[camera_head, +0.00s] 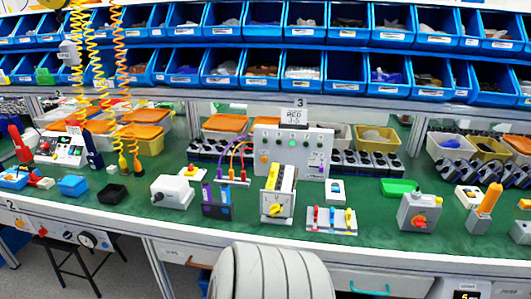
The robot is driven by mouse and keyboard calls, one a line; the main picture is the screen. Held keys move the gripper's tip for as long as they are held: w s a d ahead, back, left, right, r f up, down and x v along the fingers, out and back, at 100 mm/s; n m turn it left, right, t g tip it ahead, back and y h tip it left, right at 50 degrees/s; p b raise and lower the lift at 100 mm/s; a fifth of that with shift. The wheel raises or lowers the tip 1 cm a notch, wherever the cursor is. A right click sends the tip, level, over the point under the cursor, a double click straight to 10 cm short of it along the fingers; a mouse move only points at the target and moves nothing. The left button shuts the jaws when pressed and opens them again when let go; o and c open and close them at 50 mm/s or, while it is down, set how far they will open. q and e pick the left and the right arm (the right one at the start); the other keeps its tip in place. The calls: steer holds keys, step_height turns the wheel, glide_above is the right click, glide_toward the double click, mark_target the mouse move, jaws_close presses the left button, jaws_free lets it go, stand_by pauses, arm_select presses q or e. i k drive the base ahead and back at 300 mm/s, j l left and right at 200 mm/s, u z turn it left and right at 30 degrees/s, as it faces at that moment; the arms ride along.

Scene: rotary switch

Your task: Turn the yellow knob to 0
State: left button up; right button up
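A yellow knob (276,210) sits on the front of a white device (265,198) with yellow and white upright parts on top, near the middle of the green bench. To its right, a grey box (404,212) carries a red-orange knob on a yellow plate (420,222). Another yellow knob (20,223) shows on the white panel at the bench's left front. Scale marks and the pointing direction of the knobs are too small to read. Neither of my grippers is in view.
A white upright panel (312,142) with buttons stands behind the white device. Blue bins (303,70) line the shelves above. Yellow coiled cables (80,60) hang at left. Green bench top (365,230) is clear between devices.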

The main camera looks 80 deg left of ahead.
mark_target(275, 208)
steer(key=u, duration=2.6)
steer(key=j+u, duration=0.2)
steer(key=u, duration=0.25)
